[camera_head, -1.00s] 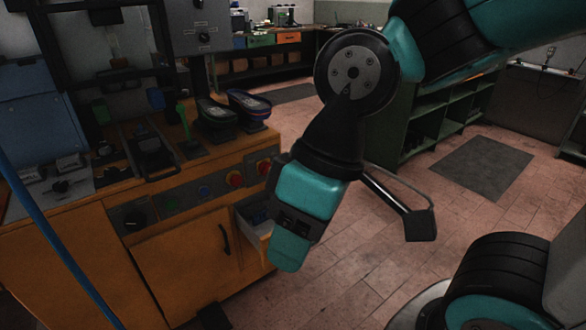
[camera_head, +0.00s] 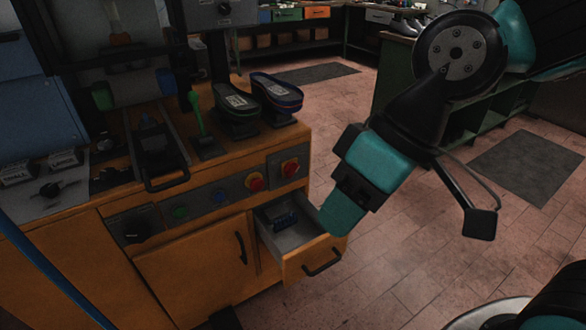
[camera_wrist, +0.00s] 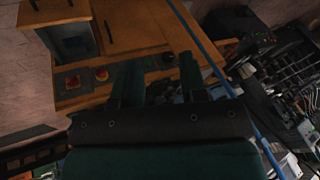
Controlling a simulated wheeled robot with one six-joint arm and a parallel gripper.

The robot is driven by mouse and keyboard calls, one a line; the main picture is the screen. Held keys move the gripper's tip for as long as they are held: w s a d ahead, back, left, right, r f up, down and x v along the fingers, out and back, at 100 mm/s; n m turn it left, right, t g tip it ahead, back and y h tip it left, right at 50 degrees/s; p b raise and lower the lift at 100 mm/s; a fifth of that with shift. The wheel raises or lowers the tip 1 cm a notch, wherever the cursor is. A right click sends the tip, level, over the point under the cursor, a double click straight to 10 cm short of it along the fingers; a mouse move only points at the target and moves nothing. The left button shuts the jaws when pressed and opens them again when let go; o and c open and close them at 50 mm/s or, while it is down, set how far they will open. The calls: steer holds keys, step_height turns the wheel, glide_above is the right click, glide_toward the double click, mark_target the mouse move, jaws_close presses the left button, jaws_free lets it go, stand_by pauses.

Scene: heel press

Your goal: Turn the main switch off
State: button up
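My gripper (camera_head: 338,222) is to the right of this switch, in front of the bench's right end and over the open drawer's right side. In the wrist view its two fingers (camera_wrist: 160,62) stand apart with nothing between them. I cannot make out the rotary switch in the wrist view.
Green and blue buttons and two red knobs (camera_head: 256,182) line the panel. The drawer (camera_head: 290,238) stands open below them. A tray handle (camera_head: 168,180) juts from the bench top beside a green lever (camera_head: 197,115) and shoes (camera_head: 277,95).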

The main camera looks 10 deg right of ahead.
steer(key=w+a+f+t+y+b, duration=0.3)
steer(key=w+a+f+y+b, duration=0.15)
steer(key=w+f+b, duration=0.75)
steer(key=m+t+h+b, duration=0.4)
steer(key=m+t+b, duration=0.3)
steer(key=m+t, duration=0.65)
glide_toward(296, 171)
steer(key=shift+n, duration=0.35)
steer(key=p+x, duration=1)
steer(key=p, duration=0.1)
steer(key=shift+w+a, duration=0.1)
steer(key=shift+w, duration=0.05)
jaws_close()
